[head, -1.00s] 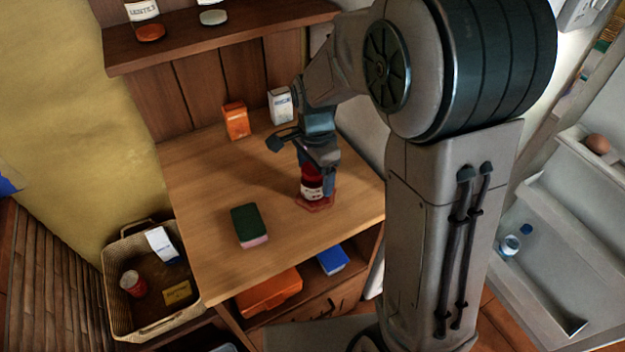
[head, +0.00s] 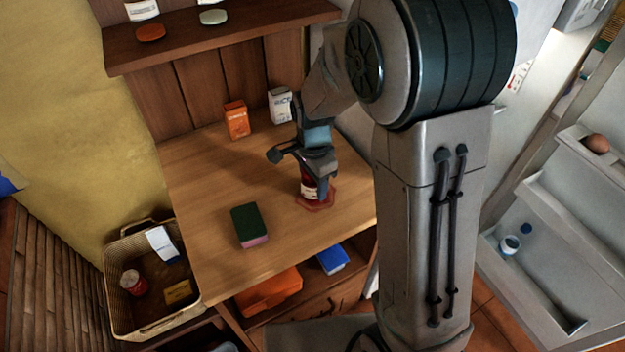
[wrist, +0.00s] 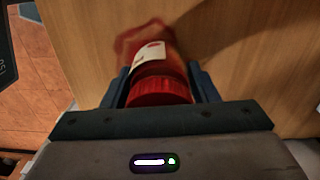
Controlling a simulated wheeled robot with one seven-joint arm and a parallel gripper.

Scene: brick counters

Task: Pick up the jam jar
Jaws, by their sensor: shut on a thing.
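The jam jar (head: 308,187) is dark red with a white label and stands on the wooden counter, on or just above a flat reddish piece (head: 316,202). In the wrist view the jar's red ridged lid (wrist: 160,88) sits between the two fingers. My gripper (head: 314,178) comes down on the jar from above and is shut on it; it also shows in the wrist view (wrist: 163,88). The fingers hide part of the jar's sides. I cannot tell whether the jar's base is clear of the surface.
A green and pink sponge (head: 249,226) lies on the counter's front left. An orange box (head: 236,120) and a white box (head: 281,105) stand at the back. A basket (head: 150,318) with items is at the lower left.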

